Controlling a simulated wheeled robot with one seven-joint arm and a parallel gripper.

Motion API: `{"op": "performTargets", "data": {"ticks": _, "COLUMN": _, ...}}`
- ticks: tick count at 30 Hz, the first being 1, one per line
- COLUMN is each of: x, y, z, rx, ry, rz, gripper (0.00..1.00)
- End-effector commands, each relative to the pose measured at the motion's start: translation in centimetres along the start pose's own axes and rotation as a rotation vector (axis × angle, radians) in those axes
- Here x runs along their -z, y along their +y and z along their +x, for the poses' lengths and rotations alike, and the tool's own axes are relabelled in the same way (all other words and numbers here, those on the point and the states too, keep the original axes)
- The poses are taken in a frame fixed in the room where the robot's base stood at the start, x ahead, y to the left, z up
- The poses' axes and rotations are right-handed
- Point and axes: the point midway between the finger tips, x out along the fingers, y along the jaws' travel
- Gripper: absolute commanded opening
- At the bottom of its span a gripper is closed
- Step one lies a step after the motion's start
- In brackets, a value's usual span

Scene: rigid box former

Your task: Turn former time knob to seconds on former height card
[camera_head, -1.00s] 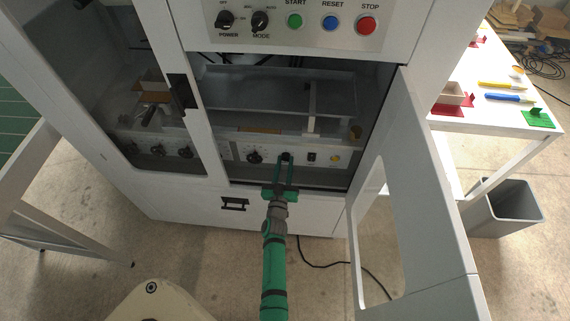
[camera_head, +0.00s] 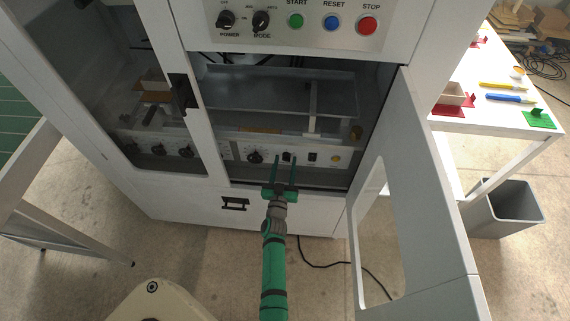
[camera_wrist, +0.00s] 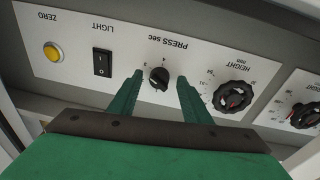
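The time knob is the small black PRESS sec knob (camera_wrist: 159,79) on the white panel, seen upside down in the wrist view. It also shows in the head view (camera_head: 287,156). My gripper (camera_head: 286,160) is open. Its two green fingers stand on either side of the knob with a gap to each; its fingertips also show in the wrist view (camera_wrist: 160,81). The knob's pointer and exact setting are too small to read surely. The larger HEIGHT knob (camera_wrist: 234,96) sits beside it. I cannot make out a height card.
A black LIGHT switch (camera_wrist: 103,63) and yellow ZERO button (camera_wrist: 52,51) share the panel. The panel lies inside the machine opening, with the open door (camera_head: 405,190) on the right. A white table (camera_head: 470,118) with small parts stands beyond it.

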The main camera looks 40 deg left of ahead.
Motion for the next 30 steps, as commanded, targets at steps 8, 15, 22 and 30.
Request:
{"op": "performTargets", "data": {"ticks": 8, "x": -0.1, "y": 0.1, "z": -1.4, "rx": -0.001, "ry": -0.001, "rz": 0.0, "gripper": 0.44}}
{"op": "performTargets", "data": {"ticks": 15, "x": -0.1, "y": 0.1, "z": -5.5, "rx": -0.001, "ry": -0.002, "rz": -0.001, "gripper": 0.44}}
{"op": "performTargets", "data": {"ticks": 22, "x": -0.1, "y": 0.0, "z": -9.1, "rx": 0.0, "ry": -0.001, "rz": 0.0, "gripper": 0.44}}
{"op": "performTargets", "data": {"ticks": 30, "x": 0.0, "y": 0.0, "z": -10.8, "rx": 0.001, "ry": 0.0, "rz": 0.0, "gripper": 0.44}}
